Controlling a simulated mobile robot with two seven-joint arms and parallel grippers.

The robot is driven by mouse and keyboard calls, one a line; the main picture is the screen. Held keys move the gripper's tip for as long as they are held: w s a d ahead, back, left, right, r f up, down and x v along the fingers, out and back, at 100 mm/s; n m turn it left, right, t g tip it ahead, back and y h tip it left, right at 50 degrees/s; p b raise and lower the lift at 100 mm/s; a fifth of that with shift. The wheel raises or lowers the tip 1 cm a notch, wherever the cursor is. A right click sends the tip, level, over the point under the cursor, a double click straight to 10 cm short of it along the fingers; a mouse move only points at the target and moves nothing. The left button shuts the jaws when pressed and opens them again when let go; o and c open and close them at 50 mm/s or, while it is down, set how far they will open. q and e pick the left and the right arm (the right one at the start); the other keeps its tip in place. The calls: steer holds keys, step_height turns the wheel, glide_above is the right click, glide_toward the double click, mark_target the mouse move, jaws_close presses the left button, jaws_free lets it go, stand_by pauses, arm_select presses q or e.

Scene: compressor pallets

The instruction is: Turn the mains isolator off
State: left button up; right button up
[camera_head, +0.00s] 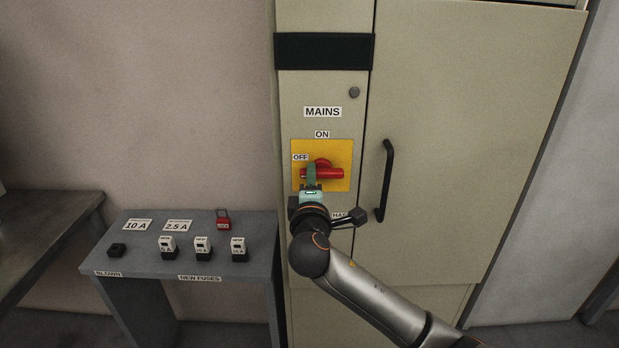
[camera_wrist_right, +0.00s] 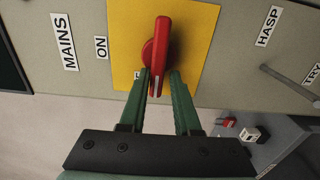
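The mains isolator is a red rotary handle (camera_head: 330,173) on a yellow plate (camera_head: 343,150) on the cabinet front. The handle lies horizontal, with the ON label (camera_head: 322,134) above it and the OFF label (camera_head: 300,157) at upper left. My right gripper (camera_head: 312,174) is at the handle's left end. In the right wrist view, the red handle (camera_wrist_right: 162,45) runs between the green fingers of the right gripper (camera_wrist_right: 160,78). The fingers stand apart on both sides of it, with slight gaps near the tips. My left gripper is out of view.
Below the isolator is a HASP label, partly hidden by my wrist. A black door handle (camera_head: 385,180) is close on the right. A grey bench (camera_head: 195,265) at left carries several fuses and a red padlock (camera_head: 223,220). A dark table (camera_head: 45,235) stands at far left.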

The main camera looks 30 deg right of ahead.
steer(key=shift+o, duration=1.1)
steer(key=shift+d+r, duration=0.15)
steer(key=shift+r, duration=0.1)
steer(key=b+v, duration=0.2)
steer(key=v, duration=1)
steer(key=shift+s, duration=0.2)
